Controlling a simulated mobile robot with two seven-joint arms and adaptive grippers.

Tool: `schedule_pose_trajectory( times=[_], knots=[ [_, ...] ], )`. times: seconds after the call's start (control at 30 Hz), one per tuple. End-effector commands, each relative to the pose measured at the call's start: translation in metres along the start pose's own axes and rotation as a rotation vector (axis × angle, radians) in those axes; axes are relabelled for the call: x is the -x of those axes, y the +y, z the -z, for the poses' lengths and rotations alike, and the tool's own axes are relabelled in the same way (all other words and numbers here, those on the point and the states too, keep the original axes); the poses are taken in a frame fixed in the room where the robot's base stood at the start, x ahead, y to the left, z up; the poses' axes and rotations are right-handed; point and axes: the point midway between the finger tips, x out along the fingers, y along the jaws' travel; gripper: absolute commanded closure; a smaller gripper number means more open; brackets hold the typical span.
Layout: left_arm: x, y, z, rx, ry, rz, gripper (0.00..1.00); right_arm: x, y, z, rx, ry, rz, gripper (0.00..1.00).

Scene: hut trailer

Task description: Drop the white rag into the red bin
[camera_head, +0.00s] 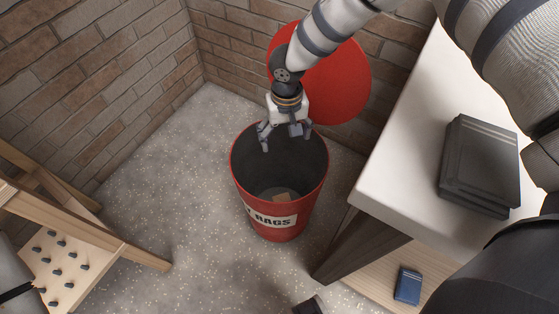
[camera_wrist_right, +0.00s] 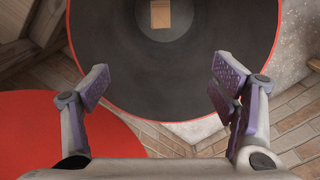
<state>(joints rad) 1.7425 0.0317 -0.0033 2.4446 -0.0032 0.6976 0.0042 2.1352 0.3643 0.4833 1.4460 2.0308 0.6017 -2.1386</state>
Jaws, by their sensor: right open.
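The red bin (camera_head: 280,228), labelled with "RAGS", stands on the floor with its top open. It also shows in the wrist view (camera_wrist_right: 100,75). My right gripper (camera_head: 285,143) is over the far part of the bin's mouth, pointing down. In the wrist view its two fingers (camera_wrist_right: 166,90) are wide apart with nothing between them. Inside the bin, a small tan patch (camera_head: 283,197) lies on the greyish bottom, and it shows in the wrist view too (camera_wrist_right: 161,13). I cannot make out a white rag in either view. My left gripper is not seen.
A round red lid (camera_head: 335,85) is behind the bin near the brick wall. A white table (camera_head: 405,150) with a dark box (camera_head: 480,165) is to the right. A wooden rack (camera_head: 100,240) stands at the left. Speckled floor (camera_head: 165,170) is clear left of the bin.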

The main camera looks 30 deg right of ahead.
Motion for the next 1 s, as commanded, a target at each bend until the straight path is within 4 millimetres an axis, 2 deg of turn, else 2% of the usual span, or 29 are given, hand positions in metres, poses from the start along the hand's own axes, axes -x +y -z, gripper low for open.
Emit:
schedule_pose_trajectory(
  times=[0.17,0.43,0.6,0.73,1.0],
  knots=[
    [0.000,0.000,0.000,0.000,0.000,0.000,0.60,0.009,0.000,0.001,-0.002,0.001,0.002,0.21],
    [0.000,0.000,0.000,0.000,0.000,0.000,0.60,0.079,0.000,0.001,-0.001,0.003,0.004,0.21],
    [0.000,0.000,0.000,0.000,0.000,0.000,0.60,0.110,0.000,0.000,-0.001,0.001,0.001,0.21],
    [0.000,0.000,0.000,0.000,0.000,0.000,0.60,0.120,0.000,0.000,0.000,0.000,0.000,0.21],
    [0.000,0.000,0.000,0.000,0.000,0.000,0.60,0.120,0.000,0.000,0.000,0.000,0.000,0.21]
  ],
)
